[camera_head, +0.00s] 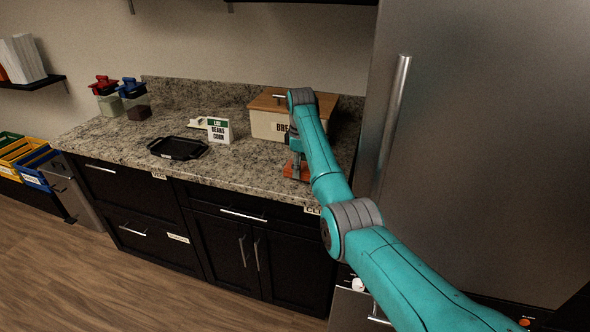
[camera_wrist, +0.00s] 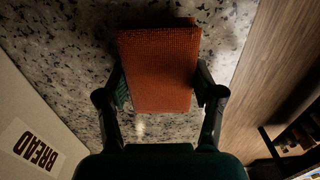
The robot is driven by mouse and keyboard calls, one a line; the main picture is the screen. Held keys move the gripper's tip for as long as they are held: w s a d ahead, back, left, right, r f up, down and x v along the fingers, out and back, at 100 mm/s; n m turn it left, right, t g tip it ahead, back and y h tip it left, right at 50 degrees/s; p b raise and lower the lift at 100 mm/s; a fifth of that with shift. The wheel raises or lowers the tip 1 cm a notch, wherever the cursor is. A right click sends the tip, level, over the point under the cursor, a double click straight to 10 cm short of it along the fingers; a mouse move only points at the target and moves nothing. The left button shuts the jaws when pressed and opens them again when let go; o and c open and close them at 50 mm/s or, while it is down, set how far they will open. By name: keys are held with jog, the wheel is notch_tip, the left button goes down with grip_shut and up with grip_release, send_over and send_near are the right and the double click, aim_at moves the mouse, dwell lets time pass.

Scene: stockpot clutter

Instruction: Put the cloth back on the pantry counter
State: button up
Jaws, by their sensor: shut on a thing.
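The cloth (camera_wrist: 160,65) is an orange-red, woven, folded block in the wrist view. My gripper (camera_wrist: 162,92) is shut on it, with one finger against each side. The speckled granite pantry counter (camera_wrist: 75,40) lies behind the cloth. In the head view the cloth (camera_head: 297,172) shows at the counter's (camera_head: 240,168) right end, near the front edge and in front of the bread box. My gripper (camera_head: 297,160) is above it there, partly hidden by my arm. I cannot tell whether the cloth touches the counter.
The bread box (camera_head: 268,125) stands just behind the cloth; its side also shows in the wrist view (camera_wrist: 30,125). A list card (camera_head: 218,131), a black tray (camera_head: 178,148) and two lidded jars (camera_head: 133,102) stand further left. A tall fridge (camera_head: 480,130) borders the right.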

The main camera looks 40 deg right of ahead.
jog(key=shift+d+f, duration=0.1)
jog(key=shift+f, duration=0.4)
jog(key=shift+f, duration=0.15)
jog(key=o, duration=1)
